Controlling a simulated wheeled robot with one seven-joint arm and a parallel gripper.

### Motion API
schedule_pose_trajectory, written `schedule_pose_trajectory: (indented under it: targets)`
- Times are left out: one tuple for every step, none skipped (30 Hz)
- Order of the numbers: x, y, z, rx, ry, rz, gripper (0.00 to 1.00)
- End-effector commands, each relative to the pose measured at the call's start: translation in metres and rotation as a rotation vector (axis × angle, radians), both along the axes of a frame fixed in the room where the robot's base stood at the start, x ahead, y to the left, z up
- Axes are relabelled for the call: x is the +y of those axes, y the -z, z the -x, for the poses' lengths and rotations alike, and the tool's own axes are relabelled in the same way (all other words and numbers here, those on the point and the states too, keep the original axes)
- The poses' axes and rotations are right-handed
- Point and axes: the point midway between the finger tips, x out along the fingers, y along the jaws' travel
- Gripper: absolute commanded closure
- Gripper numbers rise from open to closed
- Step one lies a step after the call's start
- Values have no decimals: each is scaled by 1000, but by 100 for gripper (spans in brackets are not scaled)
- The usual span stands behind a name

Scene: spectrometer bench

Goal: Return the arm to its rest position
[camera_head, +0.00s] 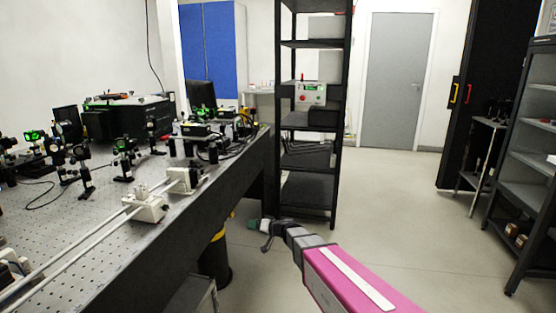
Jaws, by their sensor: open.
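My arm reaches up from the bottom edge, with a pink and white link and a dark grey wrist. My gripper (259,233) is at its far end, small in view, open, with nothing visible between its fingers. It is over the floor, just right of the optical bench (105,245), and looks apart from it.
The bench on the left carries posts, mounts, rails and a black instrument (127,115). A black shelf rack (338,130) stands ahead of my gripper. Another shelf unit (526,160) is at the right. The floor (420,220) between is clear, back to a grey door (394,80).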

Motion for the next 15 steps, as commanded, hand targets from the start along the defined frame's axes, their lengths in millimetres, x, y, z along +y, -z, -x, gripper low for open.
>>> schedule_pose_trajectory:
  targets:
    - [-13, -1, 19, 31, -24, 41, 51]
    - [-20, 1, 27, 54, -38, 68, 51]
    - [-29, 4, 38, 85, -55, 106, 51]
    - [-37, 6, 47, 110, -66, 134, 51]
    - [-44, 8, 55, 136, -76, 164, 51]
    - [-55, 11, 67, 172, -87, 207, 51]
    - [-64, 13, 75, 200, -91, 237, 51]
    - [-72, 16, 83, 229, -95, 270, 51]
    - [-84, 19, 95, 268, -98, 315, 51]
    - [-94, 21, 103, 298, -96, 350, 51]
    - [-104, 24, 112, 330, -94, 387, 51]
    - [-118, 26, 123, 370, -87, 434, 51]
    - [-128, 28, 132, 402, -80, 471, 51]
    - [-139, 30, 141, 434, -70, 508, 51]
    - [-154, 32, 152, 476, -54, 559, 51]
